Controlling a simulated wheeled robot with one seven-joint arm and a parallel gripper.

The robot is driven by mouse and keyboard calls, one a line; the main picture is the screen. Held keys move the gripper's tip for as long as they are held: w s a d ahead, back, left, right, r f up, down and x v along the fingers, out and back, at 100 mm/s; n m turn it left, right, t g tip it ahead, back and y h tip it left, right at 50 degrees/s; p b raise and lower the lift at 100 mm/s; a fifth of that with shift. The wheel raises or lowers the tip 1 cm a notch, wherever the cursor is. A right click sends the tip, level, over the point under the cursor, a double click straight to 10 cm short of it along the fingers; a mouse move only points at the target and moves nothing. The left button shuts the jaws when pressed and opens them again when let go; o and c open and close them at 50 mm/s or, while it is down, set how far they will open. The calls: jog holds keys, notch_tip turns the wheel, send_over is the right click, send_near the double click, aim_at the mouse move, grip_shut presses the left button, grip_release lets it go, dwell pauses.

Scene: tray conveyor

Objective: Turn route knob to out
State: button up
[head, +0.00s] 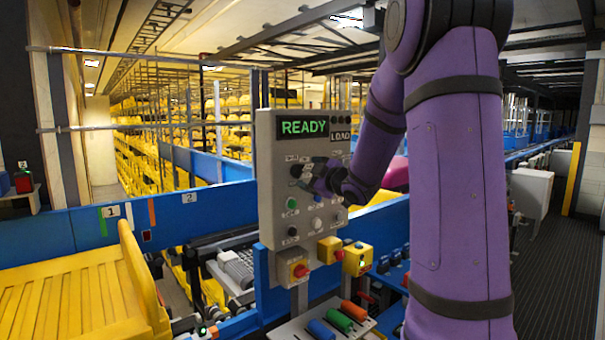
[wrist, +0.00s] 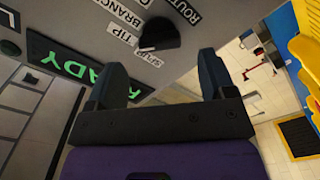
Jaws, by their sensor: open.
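The grey control panel (head: 270,215) stands upright in the head view, with a green READY display (head: 303,127) and a LOAD label. The black route knob (wrist: 160,34) shows in the wrist view on the panel face, with ROUTE, BRANCH, TIP and SPUR labels around it. In the head view a dark knob (head: 296,170) sits just left of my gripper (head: 318,178), which partly covers the panel. In the wrist view my gripper (wrist: 161,72) is open and empty, its fingers apart, with the route knob beyond and between the fingertips.
Green, blue, black and white controls sit lower on the panel. Two yellow boxes (head: 357,259), one with a red button, are below it. Coloured handles (head: 338,320) stand in front. A yellow slatted tray (head: 70,295) is at left, beside blue conveyor rails (head: 180,208).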

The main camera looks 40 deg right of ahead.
aim_at(301, 172)
jog(key=shift+w, duration=1.95)
jog(key=shift+c, duration=0.2)
jog(key=c, duration=0.9)
